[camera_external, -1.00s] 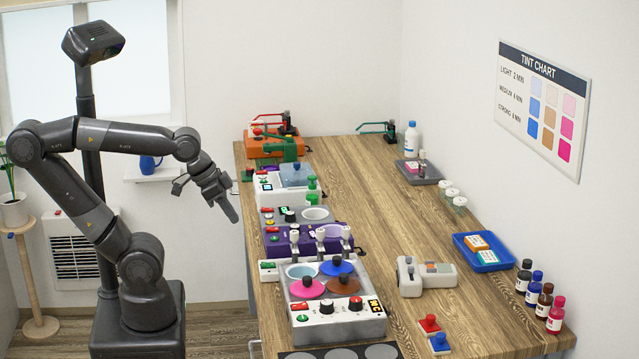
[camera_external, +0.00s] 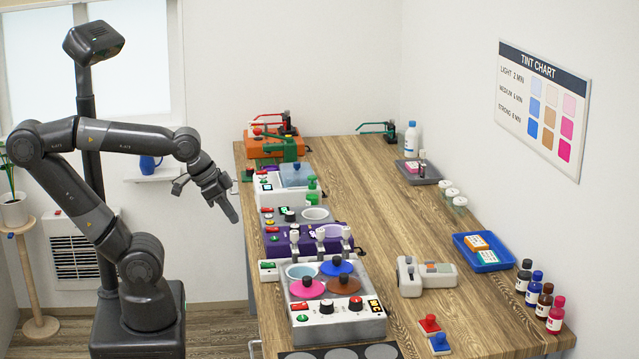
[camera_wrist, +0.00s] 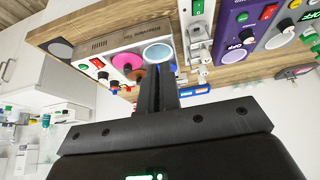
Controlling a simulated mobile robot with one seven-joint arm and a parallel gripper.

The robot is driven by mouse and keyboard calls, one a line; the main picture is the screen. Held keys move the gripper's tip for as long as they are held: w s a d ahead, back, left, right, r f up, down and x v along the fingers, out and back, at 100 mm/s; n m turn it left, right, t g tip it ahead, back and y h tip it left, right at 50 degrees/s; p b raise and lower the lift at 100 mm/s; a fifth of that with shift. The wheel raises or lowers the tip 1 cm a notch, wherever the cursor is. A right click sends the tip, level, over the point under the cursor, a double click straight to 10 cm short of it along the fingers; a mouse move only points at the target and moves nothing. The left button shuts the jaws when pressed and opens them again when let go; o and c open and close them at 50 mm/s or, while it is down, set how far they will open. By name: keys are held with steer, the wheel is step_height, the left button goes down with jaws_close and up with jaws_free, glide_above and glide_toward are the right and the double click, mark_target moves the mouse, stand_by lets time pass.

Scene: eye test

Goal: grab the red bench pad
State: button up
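The red bench pad (camera_external: 429,323) is a small square red piece with a knob on top. It lies near the front of the wooden bench in the external view, just behind a similar blue pad (camera_external: 439,343). My gripper (camera_external: 234,214) hangs in the air off the bench's left edge, far to the left of the red pad and apart from everything. In the wrist view its two dark fingers (camera_wrist: 158,72) lie close together with nothing seen between them.
A row of devices lines the bench's left side, including a grey unit (camera_external: 338,318) with round lids and a purple one (camera_external: 285,243). A light grey box (camera_external: 411,284) stands behind the pads. Bottles (camera_external: 555,318) and a blue tray (camera_external: 465,254) are at right. The bench middle is clear.

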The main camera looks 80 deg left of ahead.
steer(key=o, duration=0.9)
steer(key=shift+o, duration=0.2)
steer(key=w+d+r+m+h, duration=0.1)
steer(key=w+d+r, duration=0.1)
steer(key=w, duration=0.4)
steer(key=w+d+r+m, duration=0.1)
steer(key=w+d+r, duration=0.1)
steer(key=w, duration=0.4)
steer(key=m+g+h, duration=0.1)
steer(key=m+g, duration=0.1)
steer(key=m, duration=0.3)
glide_above(430, 316)
steer(key=s, duration=0.2)
steer(key=f, duration=1.8)
steer(key=shift+a, duration=0.4)
steer(key=shift+x, duration=2.6)
